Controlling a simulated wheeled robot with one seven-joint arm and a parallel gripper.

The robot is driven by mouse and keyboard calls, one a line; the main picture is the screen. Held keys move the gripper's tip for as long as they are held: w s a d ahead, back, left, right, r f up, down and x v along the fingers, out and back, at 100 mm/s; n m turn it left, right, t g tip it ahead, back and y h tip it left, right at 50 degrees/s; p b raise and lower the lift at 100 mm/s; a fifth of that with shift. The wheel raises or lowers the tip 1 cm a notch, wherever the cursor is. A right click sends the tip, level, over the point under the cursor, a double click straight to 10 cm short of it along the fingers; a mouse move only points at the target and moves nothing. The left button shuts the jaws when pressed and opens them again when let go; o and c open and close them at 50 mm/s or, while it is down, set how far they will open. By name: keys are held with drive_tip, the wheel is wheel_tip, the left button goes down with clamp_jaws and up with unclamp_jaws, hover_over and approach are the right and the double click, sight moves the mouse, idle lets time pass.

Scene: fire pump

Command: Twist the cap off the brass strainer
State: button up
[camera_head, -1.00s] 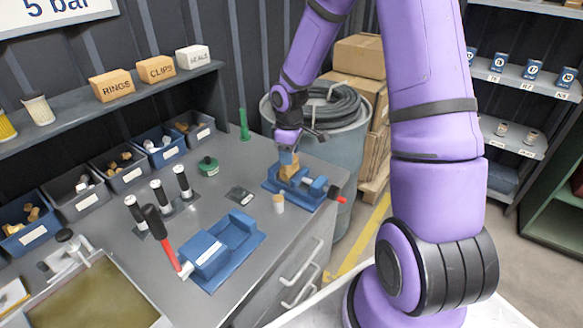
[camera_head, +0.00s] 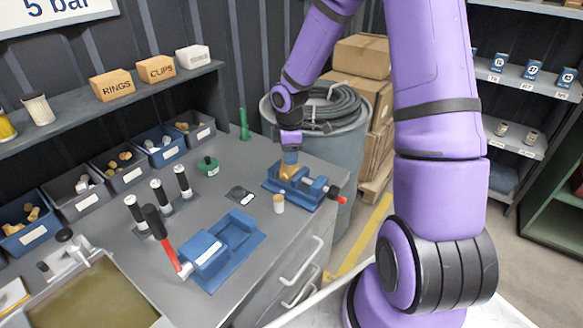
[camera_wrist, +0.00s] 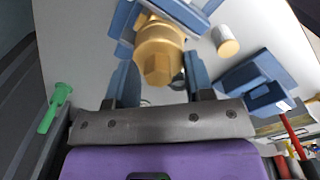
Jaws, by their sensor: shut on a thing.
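The brass strainer (camera_head: 287,170) stands in a small blue vise (camera_head: 310,192) near the bench's right edge. In the wrist view, the strainer's brass body and its hexagonal cap (camera_wrist: 157,68) lie between my two blue fingers. My gripper (camera_head: 289,160) comes down from above and is shut on the cap; it also shows in the wrist view (camera_wrist: 160,76). The fingers partly hide the strainer in the head view, and I cannot tell whether the cap has come loose.
A barrel with a coiled hose (camera_head: 335,110) stands behind.

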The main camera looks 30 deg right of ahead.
drive_tip(key=shift+s+d+f, duration=0.15)
drive_tip(key=shift+s+f, duration=0.2)
drive_tip(key=shift+f, duration=0.15)
drive_tip(key=shift+n, duration=0.3)
drive_tip(key=shift+w+r, duration=0.1)
drive_tip(key=shift+r, duration=0.1)
drive_tip(key=shift+w+r, duration=0.1)
drive_tip(key=shift+r, duration=0.15)
clamp_jaws()
drive_tip(key=shift+w+r, duration=0.2)
drive_tip(key=shift+r, duration=1.9)
